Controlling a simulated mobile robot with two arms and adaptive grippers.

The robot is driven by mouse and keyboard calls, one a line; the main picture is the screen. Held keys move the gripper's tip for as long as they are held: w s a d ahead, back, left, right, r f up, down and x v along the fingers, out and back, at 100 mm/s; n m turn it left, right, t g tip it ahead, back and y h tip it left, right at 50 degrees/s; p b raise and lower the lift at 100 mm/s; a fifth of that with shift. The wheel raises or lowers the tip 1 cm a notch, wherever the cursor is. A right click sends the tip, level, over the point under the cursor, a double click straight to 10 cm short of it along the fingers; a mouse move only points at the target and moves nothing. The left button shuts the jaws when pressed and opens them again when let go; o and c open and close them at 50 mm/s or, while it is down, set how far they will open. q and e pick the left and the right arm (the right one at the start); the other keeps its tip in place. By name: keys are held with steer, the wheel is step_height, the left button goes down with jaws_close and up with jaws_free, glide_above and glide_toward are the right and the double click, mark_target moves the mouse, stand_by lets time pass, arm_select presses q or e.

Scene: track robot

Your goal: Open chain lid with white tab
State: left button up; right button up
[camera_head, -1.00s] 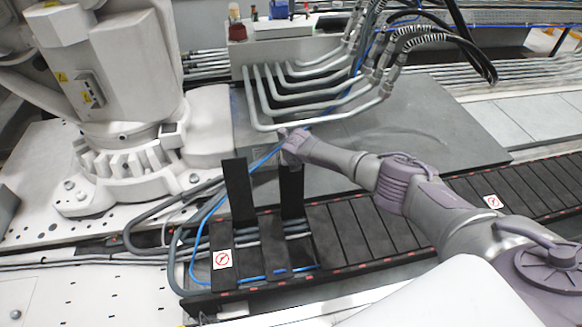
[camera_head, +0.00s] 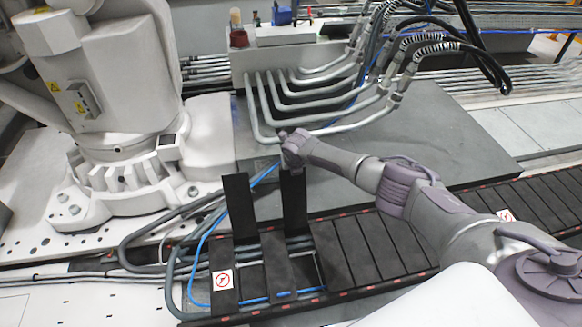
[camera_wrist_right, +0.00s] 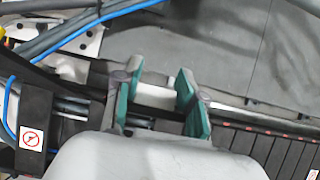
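A black cable chain (camera_head: 360,250) runs across the lower head view. Two of its black lids stand upright, a left one (camera_head: 239,208) and a right one (camera_head: 293,215), with cables bared below. My right gripper (camera_head: 291,165) is at the top of the right lid. In the right wrist view my right gripper (camera_wrist_right: 160,85) is open, its green-padded fingers apart. A white piece (camera_wrist_right: 155,96) shows between the fingers; I cannot tell whether it is a tab or whether they touch it. My left gripper is not in view.
A white industrial robot (camera_head: 110,90) stands at the left. Grey pipes (camera_head: 300,110) and black hoses rise behind the chain over a grey plate (camera_head: 450,150). Blue and grey cables (camera_head: 190,250) loop at the chain's left end. White stickers with red signs mark the chain.

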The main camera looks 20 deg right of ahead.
steer(key=shift+o, duration=1.3)
steer(key=shift+s+a+f, duration=0.25)
steer(key=shift+s+f, duration=0.15)
steer(key=shift+f, duration=0.3)
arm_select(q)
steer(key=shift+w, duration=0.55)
arm_select(e)
steer(key=shift+o, duration=0.6)
steer(key=shift+s+d+r, duration=0.1)
steer(key=shift+r, duration=0.2)
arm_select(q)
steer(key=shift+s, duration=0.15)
arm_select(e)
steer(key=w+v, duration=0.1)
steer(key=v, duration=1.1)
steer(key=shift+r, duration=0.35)
steer(key=shift+w, duration=0.1)
